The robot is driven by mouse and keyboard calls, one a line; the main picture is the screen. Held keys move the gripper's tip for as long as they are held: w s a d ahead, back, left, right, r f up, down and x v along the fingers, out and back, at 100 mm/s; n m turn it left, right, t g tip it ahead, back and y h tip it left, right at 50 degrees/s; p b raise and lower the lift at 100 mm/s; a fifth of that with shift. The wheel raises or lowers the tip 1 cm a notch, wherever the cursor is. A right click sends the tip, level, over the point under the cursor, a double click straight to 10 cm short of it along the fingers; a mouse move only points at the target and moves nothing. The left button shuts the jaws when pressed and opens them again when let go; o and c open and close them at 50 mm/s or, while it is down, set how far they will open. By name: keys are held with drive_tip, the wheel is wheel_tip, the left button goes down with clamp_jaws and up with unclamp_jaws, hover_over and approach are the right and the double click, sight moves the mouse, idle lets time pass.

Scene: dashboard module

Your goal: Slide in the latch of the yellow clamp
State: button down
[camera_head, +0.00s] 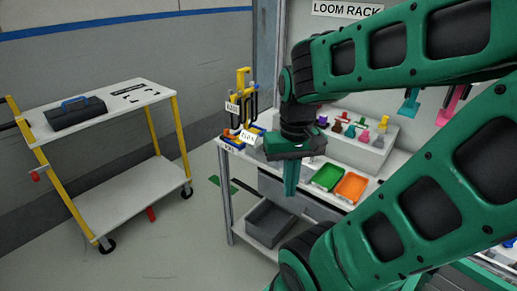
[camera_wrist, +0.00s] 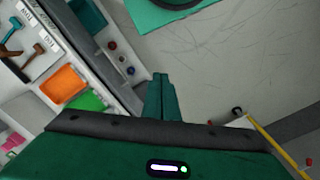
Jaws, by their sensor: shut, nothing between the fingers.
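A yellow upright piece (camera_head: 242,82) stands at the left end of the workbench, among dark and blue parts with small white labels. It looks like the yellow clamp, but it is too small to make out a latch or its position. My gripper (camera_head: 290,190) points down just right of this fixture and in front of the bench, apart from it. In the wrist view my gripper's fingers (camera_wrist: 160,95) are together with nothing between them. The yellow upright piece is not recognisable in the wrist view.
The bench holds a green tray (camera_head: 328,176), an orange tray (camera_head: 351,186) and a stepped rack of small coloured pieces (camera_head: 345,147). A grey bin (camera_head: 270,222) sits on the lower shelf. A cart (camera_head: 130,207) carrying a dark toolbox (camera_head: 75,113) stands left, with open floor between.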

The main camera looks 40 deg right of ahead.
drive_tip(key=w+d+f+g+h, duration=0.4)
drive_tip(key=w+d+f+h, duration=0.1)
drive_tip(key=w+f, duration=0.15)
drive_tip(key=w+d+f+g+h, duration=0.4)
drive_tip(key=w+d+f+h, duration=0.1)
drive_tip(key=f, duration=0.3)
drive_tip(key=w+a+f+n+t+h, duration=0.2)
drive_tip(key=w+n+t+h, duration=0.2)
drive_tip(key=w+t+h, duration=0.25)
drive_tip(key=w+a+f+n+t+h, duration=0.1)
drive_tip(key=w+a+n+t+h, duration=0.1)
drive_tip(key=w+n+t+h, duration=0.4)
drive_tip(key=w+d+r, duration=0.1)
drive_tip(key=d+r, duration=0.1)
drive_tip(key=d, duration=0.1)
drive_tip(key=w+d+r+m+h, duration=0.1)
drive_tip(key=d+r, duration=0.1)
drive_tip(key=d, duration=0.2)
drive_tip(key=w+d+r+m+g+h, duration=0.1)
drive_tip(key=d+r, duration=0.2)
drive_tip(key=shift+d, duration=0.35)
drive_tip(key=shift+a, duration=0.1)
